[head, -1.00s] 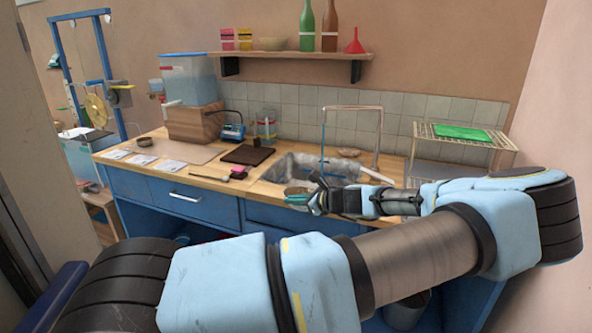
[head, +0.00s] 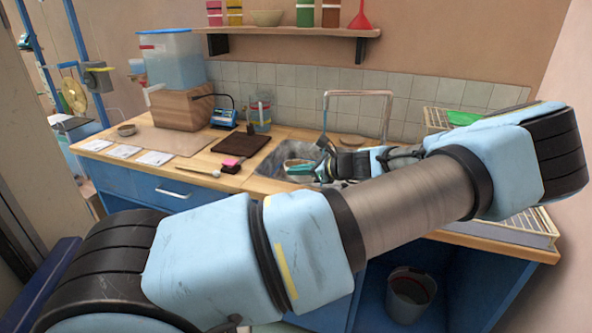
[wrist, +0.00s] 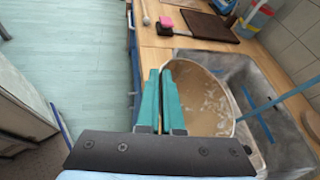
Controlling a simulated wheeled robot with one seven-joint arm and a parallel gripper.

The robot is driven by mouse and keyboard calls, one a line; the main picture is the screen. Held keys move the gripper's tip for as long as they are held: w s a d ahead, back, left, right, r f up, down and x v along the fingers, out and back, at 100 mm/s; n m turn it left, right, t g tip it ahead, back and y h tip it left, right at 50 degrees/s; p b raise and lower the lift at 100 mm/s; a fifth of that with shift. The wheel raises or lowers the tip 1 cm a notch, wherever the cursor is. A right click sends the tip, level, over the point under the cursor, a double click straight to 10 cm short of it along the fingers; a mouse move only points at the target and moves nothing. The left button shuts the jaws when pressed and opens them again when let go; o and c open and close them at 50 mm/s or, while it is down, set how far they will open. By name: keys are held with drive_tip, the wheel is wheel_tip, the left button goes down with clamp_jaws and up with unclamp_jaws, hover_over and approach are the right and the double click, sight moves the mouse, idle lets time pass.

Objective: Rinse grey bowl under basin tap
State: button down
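A bowl (wrist: 212,108), beige inside with pale specks, sits under my gripper (wrist: 162,85) in the wrist view. The two teal fingers are close together with the bowl's near rim between them. In the head view the bowl (head: 297,162) shows small, over the left part of the grey basin (head: 268,163), beside my gripper. The basin tap (head: 360,94) is a thin bent pipe rising behind the basin. A thin blue streak (wrist: 285,96), which looks like running water, crosses the basin to the right of the bowl in the wrist view. My arm hides much of the basin.
On the counter left of the basin are a dark brown board (head: 241,144), a pink sponge or brush head (head: 230,162) and white cards (head: 154,158). A wire rack with a green item (head: 462,117) is at the right. A bucket (head: 410,292) stands below the counter.

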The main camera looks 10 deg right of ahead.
sight(297, 164)
drive_tip(key=shift+r, duration=0.15)
drive_tip(key=shift+r+p, duration=0.2)
drive_tip(key=shift+p, duration=0.3)
drive_tip(key=w+d+f+b, duration=0.2)
drive_tip(key=w+d+b, duration=0.1)
drive_tip(key=w, duration=0.4)
drive_tip(key=w+d+f+b, duration=0.3)
drive_tip(key=w+d+b, duration=0.1)
drive_tip(key=w, duration=0.3)
drive_tip(key=shift+d, duration=0.35)
drive_tip(key=shift+s, duration=0.15)
idle(1.5)
drive_tip(key=shift+s+a+r+p, duration=0.3)
drive_tip(key=shift+s+a+p, duration=0.3)
drive_tip(key=shift+s, duration=0.4)
drive_tip(key=shift+s+a+r+p, duration=0.35)
drive_tip(key=shift+s+a+p, duration=0.15)
drive_tip(key=shift+s+p, duration=0.35)
drive_tip(key=shift+s+a+r+p, duration=0.3)
drive_tip(key=shift+s+a+p, duration=0.25)
drive_tip(key=shift+s, duration=0.55)
